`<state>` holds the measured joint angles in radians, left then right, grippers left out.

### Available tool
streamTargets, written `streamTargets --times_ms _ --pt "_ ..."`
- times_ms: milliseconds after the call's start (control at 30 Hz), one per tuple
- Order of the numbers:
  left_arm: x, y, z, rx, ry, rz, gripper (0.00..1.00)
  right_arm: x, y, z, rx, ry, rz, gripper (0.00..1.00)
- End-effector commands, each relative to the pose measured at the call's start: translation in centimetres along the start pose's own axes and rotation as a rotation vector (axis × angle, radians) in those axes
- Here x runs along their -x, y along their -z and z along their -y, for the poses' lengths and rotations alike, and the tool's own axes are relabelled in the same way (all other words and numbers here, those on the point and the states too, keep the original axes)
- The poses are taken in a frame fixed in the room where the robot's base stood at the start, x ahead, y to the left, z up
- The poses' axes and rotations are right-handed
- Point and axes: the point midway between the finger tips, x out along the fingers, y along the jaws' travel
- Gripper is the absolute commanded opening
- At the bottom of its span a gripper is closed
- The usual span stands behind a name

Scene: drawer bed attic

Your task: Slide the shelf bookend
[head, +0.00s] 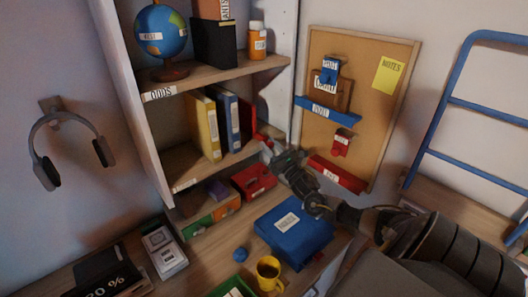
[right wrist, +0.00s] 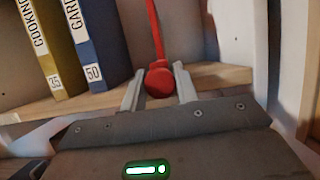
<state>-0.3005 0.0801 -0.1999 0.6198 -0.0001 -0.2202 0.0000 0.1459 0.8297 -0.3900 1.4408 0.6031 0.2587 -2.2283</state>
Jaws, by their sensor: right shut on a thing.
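The red bookend (head: 247,116) stands on the middle shelf, to the right of a yellow book (head: 205,125) and a blue book (head: 228,120). In the right wrist view its upright (right wrist: 155,30) shows as a thin red strip above a round red knob (right wrist: 160,82). My right gripper (head: 267,143) reaches in from the right and is shut on the knob, with one finger on each side in the right wrist view (right wrist: 160,88). A gap shows between the blue book and the bookend there. My left gripper is not in view.
The shelf board (head: 185,178) has bare room left of the yellow book. The right side wall (head: 283,85) stands close to my right gripper. Below are a red box (head: 254,180) and a blue box (head: 293,228). A corkboard (head: 350,80) hangs to the right.

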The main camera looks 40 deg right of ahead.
Motion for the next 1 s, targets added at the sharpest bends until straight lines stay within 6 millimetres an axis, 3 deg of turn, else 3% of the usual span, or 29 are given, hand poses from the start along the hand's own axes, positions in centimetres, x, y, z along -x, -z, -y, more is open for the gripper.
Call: streamTargets --times_ms 167,200,300,667,1000 --pt "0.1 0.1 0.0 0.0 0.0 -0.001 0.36 -0.1 -0.1 0.0 -0.001 0.0 0.0 0.0" --pt "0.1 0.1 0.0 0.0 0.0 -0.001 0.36 -0.1 -0.1 0.0 -0.001 0.0 0.0 0.35" --pt "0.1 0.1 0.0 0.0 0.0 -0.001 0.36 -0.1 -0.1 -0.1 0.0 0.0 0.0 0.48" --pt "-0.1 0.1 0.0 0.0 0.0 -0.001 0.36 0.5 0.1 -0.1 0.0 0.0 -0.001 0.49" --pt "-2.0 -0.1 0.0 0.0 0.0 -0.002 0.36 6.7 0.4 -0.1 0.0 -0.002 -0.005 0.49"
